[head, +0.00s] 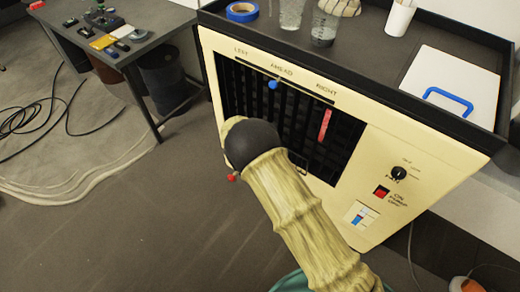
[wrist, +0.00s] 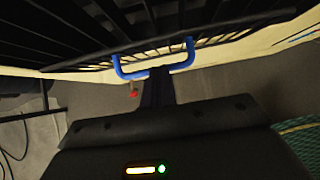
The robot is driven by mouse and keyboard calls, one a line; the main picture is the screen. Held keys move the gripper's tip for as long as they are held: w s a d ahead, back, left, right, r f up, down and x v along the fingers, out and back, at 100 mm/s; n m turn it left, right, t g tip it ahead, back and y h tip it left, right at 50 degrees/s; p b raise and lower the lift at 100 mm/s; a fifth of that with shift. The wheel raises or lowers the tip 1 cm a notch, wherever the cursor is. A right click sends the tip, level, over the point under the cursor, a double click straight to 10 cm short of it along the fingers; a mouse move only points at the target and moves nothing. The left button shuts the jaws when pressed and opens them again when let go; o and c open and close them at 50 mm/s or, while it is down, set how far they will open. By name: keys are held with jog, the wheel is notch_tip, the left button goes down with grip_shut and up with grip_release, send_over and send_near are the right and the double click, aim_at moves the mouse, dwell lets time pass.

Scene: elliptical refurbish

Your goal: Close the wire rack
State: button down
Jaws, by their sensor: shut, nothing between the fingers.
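The black wire rack (wrist: 215,38) spans the top of the wrist view, with dark bars and a wire edge. A blue U-shaped handle (wrist: 127,73) is on its near edge. My gripper (wrist: 158,76) is shut and empty, its fingertips close to the handle's crossbar. I cannot tell whether they touch it. In the head view my arm's end hides my gripper and most of the rack, in front of the dark slatted opening (head: 240,95) of a cream cabinet (head: 420,185). How far the rack stands out is unclear.
The cabinet's dark top (head: 385,60) holds blue tape (head: 242,11), glasses and a white board with a blue handle (head: 450,85). A dark side table (head: 120,45) stands at the left. Black cables lie on the floor at left. The floor before the cabinet looks clear.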

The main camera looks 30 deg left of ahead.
jog(key=shift+w+r+p, duration=0.3)
jog(key=shift+w+p, duration=0.15)
jog(key=shift+w, duration=0.25)
jog(key=shift+s, duration=0.1)
jog(key=s+f+v, duration=0.1)
jog(key=v, duration=1.1)
jog(key=shift+s+r, duration=0.3)
jog(key=shift+r, duration=0.05)
